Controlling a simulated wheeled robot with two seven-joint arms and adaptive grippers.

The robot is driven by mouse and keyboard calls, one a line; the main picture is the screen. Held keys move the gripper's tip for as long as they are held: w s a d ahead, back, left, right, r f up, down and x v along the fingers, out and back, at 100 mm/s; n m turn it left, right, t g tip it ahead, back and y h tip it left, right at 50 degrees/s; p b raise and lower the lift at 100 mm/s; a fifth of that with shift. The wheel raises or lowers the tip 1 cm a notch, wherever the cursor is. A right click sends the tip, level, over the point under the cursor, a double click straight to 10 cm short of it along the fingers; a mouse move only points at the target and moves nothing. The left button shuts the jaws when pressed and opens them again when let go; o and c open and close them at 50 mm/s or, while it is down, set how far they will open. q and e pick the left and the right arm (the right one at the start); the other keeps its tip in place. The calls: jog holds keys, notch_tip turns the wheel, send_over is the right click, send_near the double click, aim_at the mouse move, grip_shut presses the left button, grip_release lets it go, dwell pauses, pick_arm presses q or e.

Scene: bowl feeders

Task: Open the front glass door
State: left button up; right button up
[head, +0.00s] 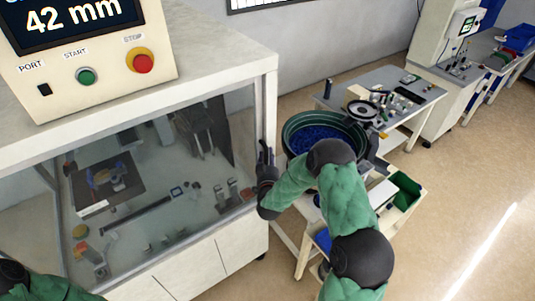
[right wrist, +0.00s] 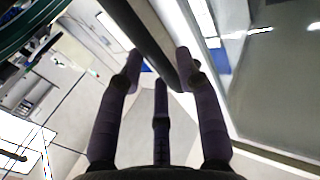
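The front glass door (head: 150,185) is a large clear pane in the white machine's front in the head view; it looks closed. My right gripper (head: 265,152) is at the pane's right edge, beside the machine's front right corner post. In the right wrist view, a dark upright bar (right wrist: 152,35), apparently the door's handle, runs between the spread fingers of my right gripper (right wrist: 158,65). The left finger stands apart from the bar and the right one is close to it; contact is unclear. Only part of my left arm shows at the lower left; its gripper is out of view.
A control box (head: 85,60) with a screen and buttons sits on the machine's top. A green-rimmed bowl feeder (head: 322,135) with blue parts stands right of the machine, close to my right arm. A grey workbench (head: 410,92) is behind it. Open floor (head: 480,180) lies at right.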

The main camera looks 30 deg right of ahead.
jog(key=shift+x, duration=0.85)
grip_shut()
